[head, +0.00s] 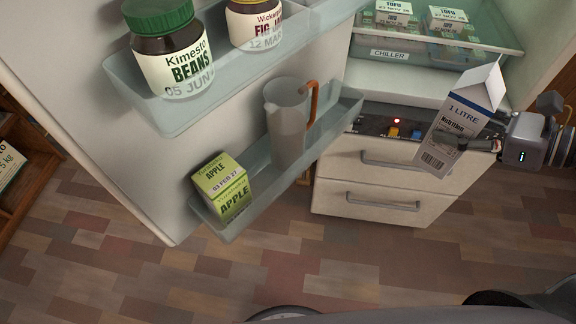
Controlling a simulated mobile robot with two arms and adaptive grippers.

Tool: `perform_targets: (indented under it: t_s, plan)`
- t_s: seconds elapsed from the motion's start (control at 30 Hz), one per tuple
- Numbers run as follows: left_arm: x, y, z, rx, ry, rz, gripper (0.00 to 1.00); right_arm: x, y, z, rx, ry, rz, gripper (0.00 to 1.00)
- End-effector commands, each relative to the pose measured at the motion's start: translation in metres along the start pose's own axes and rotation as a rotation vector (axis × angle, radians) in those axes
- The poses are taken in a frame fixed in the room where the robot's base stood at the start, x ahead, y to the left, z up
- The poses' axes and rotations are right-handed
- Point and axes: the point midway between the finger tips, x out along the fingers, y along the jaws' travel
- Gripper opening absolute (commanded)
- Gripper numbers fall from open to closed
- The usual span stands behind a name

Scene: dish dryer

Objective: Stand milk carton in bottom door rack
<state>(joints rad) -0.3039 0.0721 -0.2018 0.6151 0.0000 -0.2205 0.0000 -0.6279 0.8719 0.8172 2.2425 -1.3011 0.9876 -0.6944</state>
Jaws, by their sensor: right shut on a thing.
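A white and blue milk carton (462,112) marked "1 LITRE" is at the right, tilted, with its gable top up. My right gripper (462,141) is shut on its lower part and holds it in the air in front of the fridge drawers. The bottom door rack (335,122) is a translucent shelf on the open door, left of the carton and apart from it. A green apple juice box (222,188) stands at its near left end, and a grey jug (287,118) with an orange handle stands near its middle. My left gripper is not in view.
An upper door rack (190,108) holds a beans jar (170,58) and a fig jam jar (254,22). A chiller drawer (400,52) holds tofu packs. Closed drawers (372,202) are below. Free rack room shows between juice box and jug, and beyond the jug.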

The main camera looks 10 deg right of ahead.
Motion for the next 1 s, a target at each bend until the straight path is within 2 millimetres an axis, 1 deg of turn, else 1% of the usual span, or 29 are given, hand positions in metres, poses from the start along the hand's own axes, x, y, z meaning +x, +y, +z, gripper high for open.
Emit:
perform_targets:
  t_s: [0.03, 0.1, 0.23, 0.33, 0.7, 0.77, 1.0]
  plan:
    - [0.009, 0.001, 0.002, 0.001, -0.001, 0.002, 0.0, -0.002, -0.002, 0.004, -0.007, -0.004, -0.003, 0.0]
    - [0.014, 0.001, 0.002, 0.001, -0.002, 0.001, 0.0, -0.006, -0.004, 0.013, -0.009, -0.013, -0.004, 0.0]
    - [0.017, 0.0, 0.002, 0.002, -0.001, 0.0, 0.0, -0.009, -0.005, 0.025, -0.008, -0.03, -0.001, 0.0]
    - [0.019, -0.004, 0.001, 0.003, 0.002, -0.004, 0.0, -0.003, -0.005, 0.028, -0.007, -0.07, 0.001, 0.0]
    - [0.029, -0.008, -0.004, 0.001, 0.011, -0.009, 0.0, 0.043, -0.006, 0.03, -0.004, -0.335, -0.002, 0.0]
    - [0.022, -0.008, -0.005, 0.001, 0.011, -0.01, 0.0, 0.051, -0.005, 0.04, -0.011, -0.332, 0.001, 0.0]
    - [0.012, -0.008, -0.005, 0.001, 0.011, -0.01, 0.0, 0.085, -0.005, 0.054, -0.011, -0.328, 0.0, 0.0]
